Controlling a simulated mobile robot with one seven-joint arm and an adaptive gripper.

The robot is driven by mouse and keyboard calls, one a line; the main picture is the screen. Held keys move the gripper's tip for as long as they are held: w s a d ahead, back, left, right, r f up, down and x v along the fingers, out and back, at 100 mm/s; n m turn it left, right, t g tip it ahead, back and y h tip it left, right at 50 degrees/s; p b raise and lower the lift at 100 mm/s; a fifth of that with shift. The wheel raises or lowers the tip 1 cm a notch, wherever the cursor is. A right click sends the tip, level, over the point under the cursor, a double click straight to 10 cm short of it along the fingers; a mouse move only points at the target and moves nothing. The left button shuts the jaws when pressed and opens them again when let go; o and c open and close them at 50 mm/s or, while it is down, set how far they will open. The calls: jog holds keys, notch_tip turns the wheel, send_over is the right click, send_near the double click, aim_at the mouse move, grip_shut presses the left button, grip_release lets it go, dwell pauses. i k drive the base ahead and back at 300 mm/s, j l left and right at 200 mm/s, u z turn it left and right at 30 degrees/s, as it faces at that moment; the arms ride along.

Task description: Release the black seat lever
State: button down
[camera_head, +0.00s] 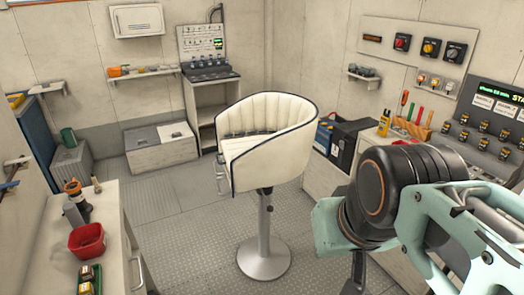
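A cream, tub-shaped seat (270,140) with dark piping stands on a silver pedestal in the middle of the floor. A small black lever (270,209) sticks out from the upper part of the pedestal, below the seat; it is too small to tell its exact position. My arm reaches in from the right edge. A dark part at its end, perhaps my gripper (356,274), points down at the bottom of the picture, to the right of the pedestal and apart from it. Its tips are not clearly visible, so I cannot tell whether it is open or shut.
A worktop (110,235) with a red bin (87,241) stands at the left. A counter with a black box (352,140) and tools lies at the right, partly hidden by my arm. The metal floor (190,235) around the pedestal is clear.

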aim_at(270, 208)
jog(key=i+l+u, duration=0.1)
jog(key=i+l, duration=0.45)
jog(key=i, duration=0.15)
jog(key=i+l+u, duration=0.15)
jog(key=i+l, duration=0.45)
jog(key=i, duration=0.1)
